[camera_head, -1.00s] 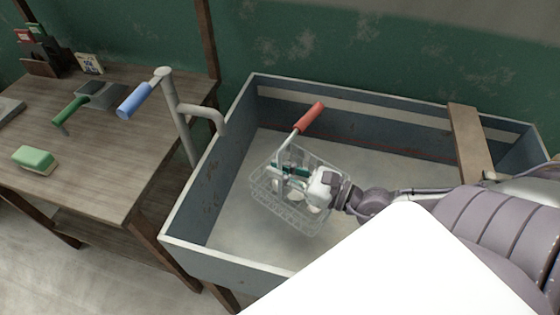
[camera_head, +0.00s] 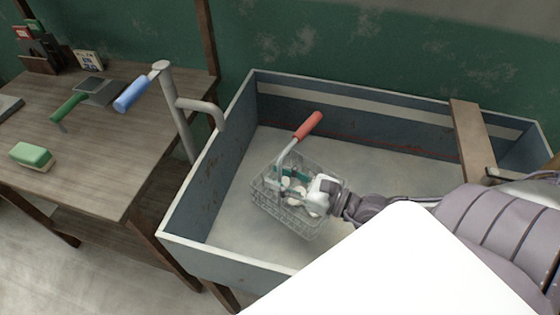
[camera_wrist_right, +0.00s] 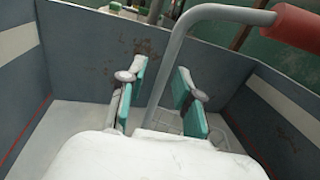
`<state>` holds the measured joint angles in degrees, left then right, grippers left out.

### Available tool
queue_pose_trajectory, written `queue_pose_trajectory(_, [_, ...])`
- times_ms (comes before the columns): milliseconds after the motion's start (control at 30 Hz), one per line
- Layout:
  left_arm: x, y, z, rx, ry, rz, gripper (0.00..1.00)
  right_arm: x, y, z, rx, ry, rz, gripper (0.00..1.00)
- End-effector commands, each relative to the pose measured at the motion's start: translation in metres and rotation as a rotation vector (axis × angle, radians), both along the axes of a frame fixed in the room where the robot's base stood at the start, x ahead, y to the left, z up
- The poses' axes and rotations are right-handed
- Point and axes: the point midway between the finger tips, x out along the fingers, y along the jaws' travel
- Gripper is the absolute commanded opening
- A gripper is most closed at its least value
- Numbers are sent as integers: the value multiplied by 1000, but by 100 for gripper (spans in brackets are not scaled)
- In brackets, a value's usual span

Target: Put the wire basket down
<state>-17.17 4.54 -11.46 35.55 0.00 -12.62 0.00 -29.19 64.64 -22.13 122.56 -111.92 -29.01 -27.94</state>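The wire basket (camera_head: 276,208) is in the grey-blue trough (camera_head: 215,205), toward its left end, and looks to rest on the floor. Its bent grey handle with a red grip (camera_head: 308,126) rises above it; the grip also shows in the right wrist view (camera_wrist_right: 298,27). My right gripper (camera_head: 291,181) reaches into the basket from the right. In the right wrist view its two teal fingers (camera_wrist_right: 161,92) stand apart, with the grey handle tube between them and gaps at both sides. My left gripper is not in view.
A wooden plank (camera_head: 471,140) lies across the trough's right part. A pipe spout (camera_head: 205,108) bends over its left wall. The wooden table (camera_head: 110,160) at left holds a green-topped brush (camera_head: 31,156) and tools. The trough floor behind the basket is clear.

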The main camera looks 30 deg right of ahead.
Motion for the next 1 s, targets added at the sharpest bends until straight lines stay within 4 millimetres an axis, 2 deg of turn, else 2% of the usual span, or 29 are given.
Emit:
queue_pose_trajectory(167, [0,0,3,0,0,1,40,-1,-1,3,-1,2,0,33])
queue_pose_trajectory(367, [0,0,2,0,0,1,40,-24,-12,0,-3,7,4,33])
queue_pose_trajectory(700, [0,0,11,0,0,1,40,-61,-34,2,-2,3,1,33])
queue_pose_trajectory(1000, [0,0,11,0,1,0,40,-66,-37,2,0,0,0,33])
